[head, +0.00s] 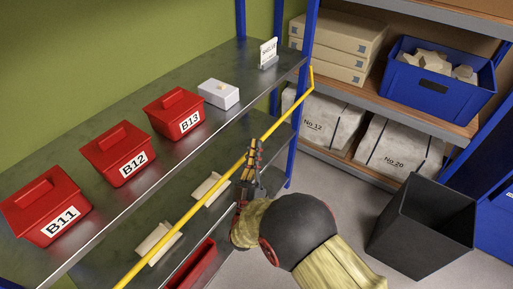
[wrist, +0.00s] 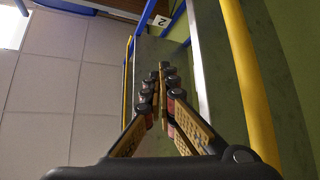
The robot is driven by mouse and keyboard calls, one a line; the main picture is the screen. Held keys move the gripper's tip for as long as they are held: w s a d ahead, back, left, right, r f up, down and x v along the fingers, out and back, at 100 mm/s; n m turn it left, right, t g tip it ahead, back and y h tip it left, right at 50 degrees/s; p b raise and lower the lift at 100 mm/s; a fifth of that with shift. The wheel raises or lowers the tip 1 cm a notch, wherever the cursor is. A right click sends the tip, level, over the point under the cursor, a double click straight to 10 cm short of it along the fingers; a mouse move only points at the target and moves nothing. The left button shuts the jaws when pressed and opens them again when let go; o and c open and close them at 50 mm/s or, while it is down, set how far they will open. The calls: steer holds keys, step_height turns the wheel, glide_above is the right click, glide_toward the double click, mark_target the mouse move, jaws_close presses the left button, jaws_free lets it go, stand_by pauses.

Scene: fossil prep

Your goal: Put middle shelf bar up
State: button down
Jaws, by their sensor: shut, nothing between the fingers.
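The yellow bar (head: 195,208) runs along the front of the shelving in the head view, from a bent end at the blue post down to the bottom left. It appears below the front edge of the shelf with the red boxes. My gripper (head: 255,148) is at the bar, toward its right end, with its fingertips pointing up. In the wrist view my gripper (wrist: 162,72) is shut and empty. A yellow bar (wrist: 248,80) passes to the right of the fingers there, apart from the tips. Whether the fingers touch the bar is unclear.
Red boxes B11 (head: 45,208), B12 (head: 118,155) and B13 (head: 174,113) and a white box (head: 218,94) stand on the shelf (head: 130,207). A dark bin (head: 420,228) stands on the floor at right. A blue crate (head: 438,75) sits on the rack behind.

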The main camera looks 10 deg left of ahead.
steer(key=c, duration=2.5)
jaws_free()
steer(key=o, duration=0.7)
steer(key=v, duration=0.7)
steer(key=shift+s+f, duration=0.2)
steer(key=shift+c, duration=0.4)
